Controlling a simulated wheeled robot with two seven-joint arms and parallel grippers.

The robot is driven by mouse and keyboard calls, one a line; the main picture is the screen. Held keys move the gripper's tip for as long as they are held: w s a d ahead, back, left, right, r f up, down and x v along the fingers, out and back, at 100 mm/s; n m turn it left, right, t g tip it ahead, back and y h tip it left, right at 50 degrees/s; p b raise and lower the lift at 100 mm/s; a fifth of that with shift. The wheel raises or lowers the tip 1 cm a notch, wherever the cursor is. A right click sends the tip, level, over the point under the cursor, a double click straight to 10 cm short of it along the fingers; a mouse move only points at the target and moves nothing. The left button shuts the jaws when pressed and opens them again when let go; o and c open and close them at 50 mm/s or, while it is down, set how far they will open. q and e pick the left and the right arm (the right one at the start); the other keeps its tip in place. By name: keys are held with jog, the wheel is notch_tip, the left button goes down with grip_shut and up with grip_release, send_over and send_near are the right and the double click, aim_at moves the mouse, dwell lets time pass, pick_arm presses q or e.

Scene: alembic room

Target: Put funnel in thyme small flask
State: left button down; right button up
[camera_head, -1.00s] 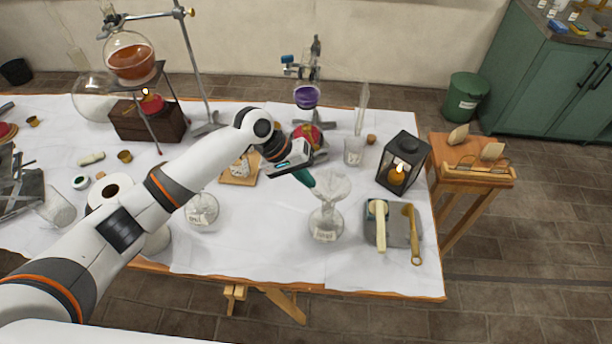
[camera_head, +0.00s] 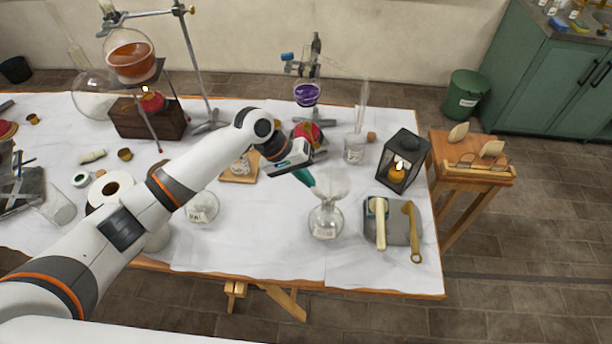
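The clear glass funnel (camera_head: 333,184) is upright, wide mouth up, directly above the small round flask (camera_head: 325,222) at the front of the table. The funnel's stem overlaps the flask's neck; through the clear glass I cannot tell how deep it sits. The flask has a pale label, too small to read surely. My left gripper (camera_head: 306,178) reaches in from the left, its teal fingers close together at the funnel's left rim, seemingly shut on it. A second small labelled flask (camera_head: 202,208) stands to the left, near my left arm. My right gripper is not in view.
A grey tray (camera_head: 402,233) with a pale-handled tool and a golden tool lies right of the flask. A black candle lantern (camera_head: 403,160) and a clear beaker (camera_head: 354,150) stand behind. The cloth in front of the flask is clear.

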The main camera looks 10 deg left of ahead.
pick_arm(q)
jog(key=shift+f, duration=0.5)
dwell(0.9)
jog(key=c, duration=1.6)
grip_release()
jog(key=shift+o, duration=0.2)
jog(key=shift+r+p, duration=0.15)
jog(key=shift+p, duration=0.2)
notch_tip(320, 180, up, 7)
jog(key=p, duration=0.7)
